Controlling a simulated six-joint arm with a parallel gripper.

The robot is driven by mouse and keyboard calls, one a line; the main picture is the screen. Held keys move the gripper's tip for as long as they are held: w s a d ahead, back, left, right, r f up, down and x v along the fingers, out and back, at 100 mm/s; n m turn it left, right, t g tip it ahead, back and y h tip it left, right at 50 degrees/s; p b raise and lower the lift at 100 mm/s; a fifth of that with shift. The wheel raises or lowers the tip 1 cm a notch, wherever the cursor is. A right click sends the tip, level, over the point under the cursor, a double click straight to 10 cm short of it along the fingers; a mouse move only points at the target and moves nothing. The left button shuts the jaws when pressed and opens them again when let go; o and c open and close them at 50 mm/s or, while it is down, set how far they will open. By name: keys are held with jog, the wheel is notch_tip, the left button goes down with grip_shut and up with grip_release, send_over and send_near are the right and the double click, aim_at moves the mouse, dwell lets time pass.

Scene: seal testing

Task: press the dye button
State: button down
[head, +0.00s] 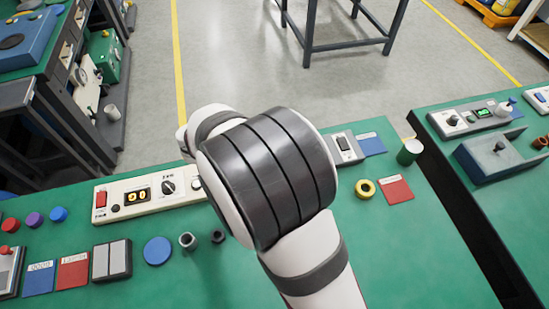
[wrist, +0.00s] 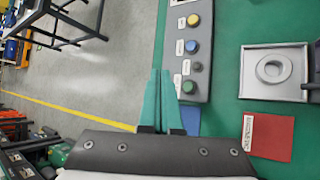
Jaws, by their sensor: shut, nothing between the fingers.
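A grey button box (wrist: 200,50) shows in the wrist view, with a yellow button (wrist: 193,20), a blue button (wrist: 191,46) and a green button (wrist: 189,87) in a line. Small white labels sit beside the buttons; their print is too small to read, so I cannot tell which is the dye button. My gripper (wrist: 160,72) is shut and empty, its teal fingertips together just left of the box, near the green button. I cannot tell its height above the bench. In the head view my arm hides the gripper and these buttons.
In the wrist view a grey fixture with a ring (wrist: 243,72) and a red card (wrist: 268,137) lie to the right. In the head view a white panel (head: 128,208), a blue disc (head: 157,250) and a yellow ring (head: 359,191) are on the green bench (head: 420,255).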

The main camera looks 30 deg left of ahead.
jog(key=shift+f, duration=4.4)
jog(key=shift+f, duration=0.1)
jog(key=shift+f, duration=0.3)
jog(key=shift+f, duration=0.35)
jog(key=shift+r, duration=0.75)
